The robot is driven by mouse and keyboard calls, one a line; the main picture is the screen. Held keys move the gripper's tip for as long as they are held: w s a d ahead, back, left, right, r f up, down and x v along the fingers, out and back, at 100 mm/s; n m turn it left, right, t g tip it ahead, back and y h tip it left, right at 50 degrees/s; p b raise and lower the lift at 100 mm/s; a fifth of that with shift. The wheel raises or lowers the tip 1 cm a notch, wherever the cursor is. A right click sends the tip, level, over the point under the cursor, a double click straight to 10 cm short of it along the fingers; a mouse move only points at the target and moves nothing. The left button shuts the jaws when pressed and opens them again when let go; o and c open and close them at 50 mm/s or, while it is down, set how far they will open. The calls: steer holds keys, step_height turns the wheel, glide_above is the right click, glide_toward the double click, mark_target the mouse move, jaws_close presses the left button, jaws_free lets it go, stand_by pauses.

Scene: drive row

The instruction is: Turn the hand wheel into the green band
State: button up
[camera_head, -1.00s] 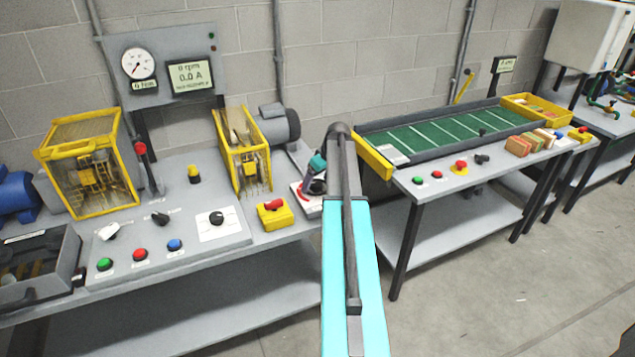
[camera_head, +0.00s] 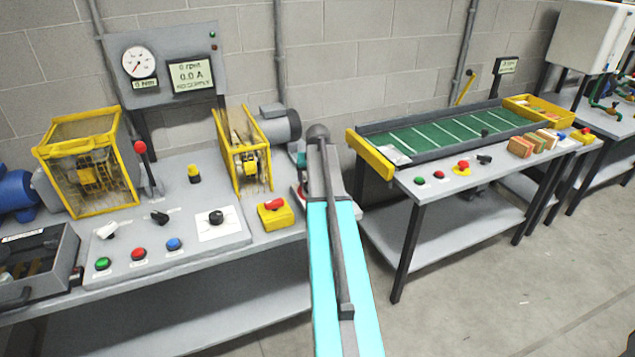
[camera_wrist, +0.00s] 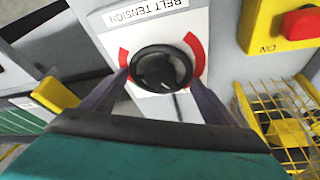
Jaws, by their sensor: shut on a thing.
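The hand wheel (camera_wrist: 160,68) is a round black knob in the wrist view. It sits on a white plate (camera_wrist: 112,42) whose upside-down label reads BELT TENSION. A small light mark shows on the wheel's lower part. In the head view my arm hides the wheel and most of the gripper.
A yellow box with a red switch (camera_head: 272,206) stands left of the arm, close to the wheel. A yellow wire guard (camera_head: 243,150) stands behind it. The dial gauge (camera_head: 138,62) and display (camera_head: 191,75) are on the back panel. A table with a green belt (camera_head: 445,132) is at right.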

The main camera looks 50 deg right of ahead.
steer(key=m+g, duration=0.1)
steer(key=m, duration=0.2)
steer(key=m+g+h+b, duration=0.1)
steer(key=m, duration=0.2)
steer(key=shift+w, duration=0.2)
steer(key=m+g+b, duration=0.1)
steer(key=m+g, duration=0.1)
steer(key=m, duration=0.3)
steer(key=shift+m+b, duration=0.3)
stand_by(0.3)
steer(key=o, duration=1)
steer(key=shift+a, duration=0.1)
steer(key=shift+r, duration=0.1)
steer(key=b+v, duration=0.2)
steer(key=v, duration=1.1)
steer(key=shift+w+a+r, duration=0.15)
steer(key=shift+a+r, duration=0.05)
steer(key=shift+r, duration=0.05)
